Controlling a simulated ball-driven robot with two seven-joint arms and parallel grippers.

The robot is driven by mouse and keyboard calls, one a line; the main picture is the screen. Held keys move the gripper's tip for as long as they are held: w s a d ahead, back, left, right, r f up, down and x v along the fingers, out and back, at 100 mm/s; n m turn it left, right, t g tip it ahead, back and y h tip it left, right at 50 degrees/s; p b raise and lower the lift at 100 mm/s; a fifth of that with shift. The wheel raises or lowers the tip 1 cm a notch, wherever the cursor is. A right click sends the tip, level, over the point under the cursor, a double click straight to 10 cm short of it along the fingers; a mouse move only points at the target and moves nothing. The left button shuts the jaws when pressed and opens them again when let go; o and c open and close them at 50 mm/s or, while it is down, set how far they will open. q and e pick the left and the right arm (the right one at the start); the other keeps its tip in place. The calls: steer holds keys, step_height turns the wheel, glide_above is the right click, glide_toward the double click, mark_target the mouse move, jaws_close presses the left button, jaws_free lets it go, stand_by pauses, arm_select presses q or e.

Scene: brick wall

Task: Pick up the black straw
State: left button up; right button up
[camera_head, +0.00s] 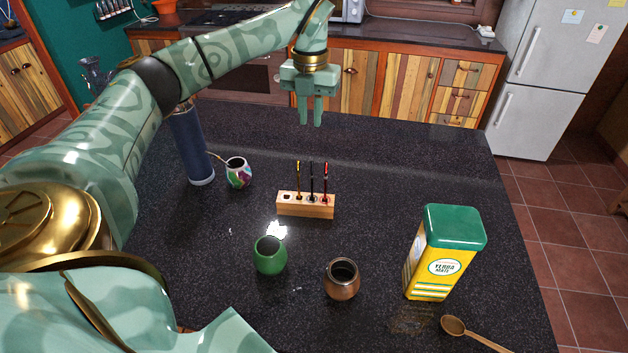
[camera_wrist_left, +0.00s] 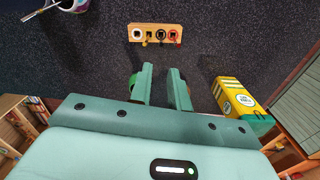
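The black straw (camera_head: 311,180) stands upright in a small wooden holder (camera_head: 290,210) near the middle of the dark counter. A yellow straw (camera_head: 298,175) stands left of it and a red straw (camera_head: 325,178) right of it; the leftmost slot looks empty. My left gripper (camera_head: 311,122) hangs with fingers down above the counter, apart from the straws. In the left wrist view, the fingers (camera_wrist_left: 159,70) are parted with nothing between them, and the holder (camera_wrist_left: 133,34) lies beyond the tips, with the black straw (camera_wrist_left: 162,36) seen nearly end-on. My right gripper is out of view.
A green cup (camera_head: 270,258) and a copper cup (camera_head: 341,281) stand in front of the holder. A yellow-green tin (camera_head: 445,252) and wooden spoon (camera_head: 455,327) are at right. A patterned cup (camera_head: 238,175) and blue bottle (camera_head: 190,145) stand left. The counter right of the holder is clear.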

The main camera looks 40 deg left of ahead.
mark_target(312, 171)
arm_select(q)
step_height(312, 171, down, 12)
steer(key=shift+w+b, duration=0.1)
steer(key=shift+b, duration=1.1)
steer(key=shift+f, duration=0.6)
steer(key=f, duration=0.5)
steer(key=shift+s+d+b, duration=0.3)
steer(key=shift+b, duration=0.1)
jaws_close()
